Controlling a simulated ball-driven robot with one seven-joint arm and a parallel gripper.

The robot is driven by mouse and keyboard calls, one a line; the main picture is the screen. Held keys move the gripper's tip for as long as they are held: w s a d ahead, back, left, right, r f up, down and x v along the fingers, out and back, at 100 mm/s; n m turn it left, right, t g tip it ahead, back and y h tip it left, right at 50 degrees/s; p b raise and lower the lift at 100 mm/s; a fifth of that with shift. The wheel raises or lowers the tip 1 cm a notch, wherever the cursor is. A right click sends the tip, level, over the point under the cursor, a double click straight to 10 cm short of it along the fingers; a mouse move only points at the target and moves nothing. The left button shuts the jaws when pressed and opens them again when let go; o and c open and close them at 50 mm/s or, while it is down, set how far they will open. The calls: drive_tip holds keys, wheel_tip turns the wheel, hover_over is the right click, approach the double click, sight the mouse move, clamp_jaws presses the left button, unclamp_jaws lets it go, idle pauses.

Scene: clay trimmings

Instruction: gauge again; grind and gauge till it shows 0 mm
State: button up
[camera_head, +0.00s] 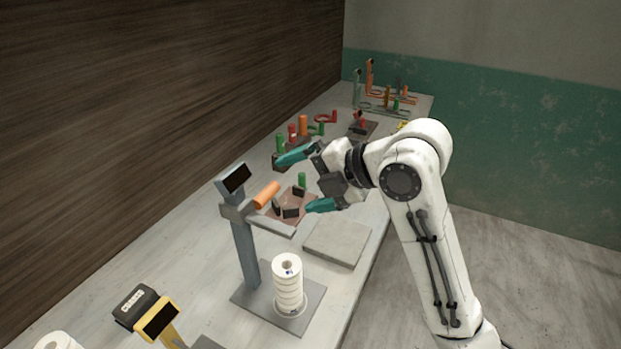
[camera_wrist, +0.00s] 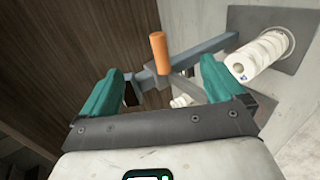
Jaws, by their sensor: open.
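A blue-grey gauge stand (camera_head: 246,255) rises from a flat grey base plate. It has a dark display (camera_head: 236,179) with no legible reading, an orange handle (camera_head: 266,194) and a side bar. A stack of white ringed pieces (camera_head: 288,285) stands upright on the base plate, below the bar. My gripper (camera_head: 308,180) is open and empty, behind the gauge and above the table. In the wrist view the orange handle (camera_wrist: 158,52) appears between the teal fingers, apart from both. The white stack (camera_wrist: 258,56) is at upper right there.
A flat grey slab (camera_head: 337,242) lies right of the gauge. A reddish plate (camera_head: 312,204) with dark blocks and a green peg is below my gripper. A yellow gauge (camera_head: 162,318) and dark box (camera_head: 134,305) stand front left. Colored pegs and fixtures fill the far table.

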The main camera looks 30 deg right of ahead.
sight(274, 192)
drive_tip(key=b+x, duration=0.3)
drive_tip(key=x, duration=0.5)
drive_tip(key=shift+f, duration=0.15)
drive_tip(key=shift+w+a+f+b, duration=0.3)
drive_tip(key=shift+w+a+b, duration=0.05)
drive_tip(key=shift+w, duration=0.25)
clamp_jaws()
idle(0.4)
wheel_tip(274, 192, down, 8)
drive_tip(key=b, duration=0.6)
idle(0.8)
drive_tip(key=shift+f+b, duration=0.6)
drive_tip(key=shift+b, duration=0.25)
idle(2.6)
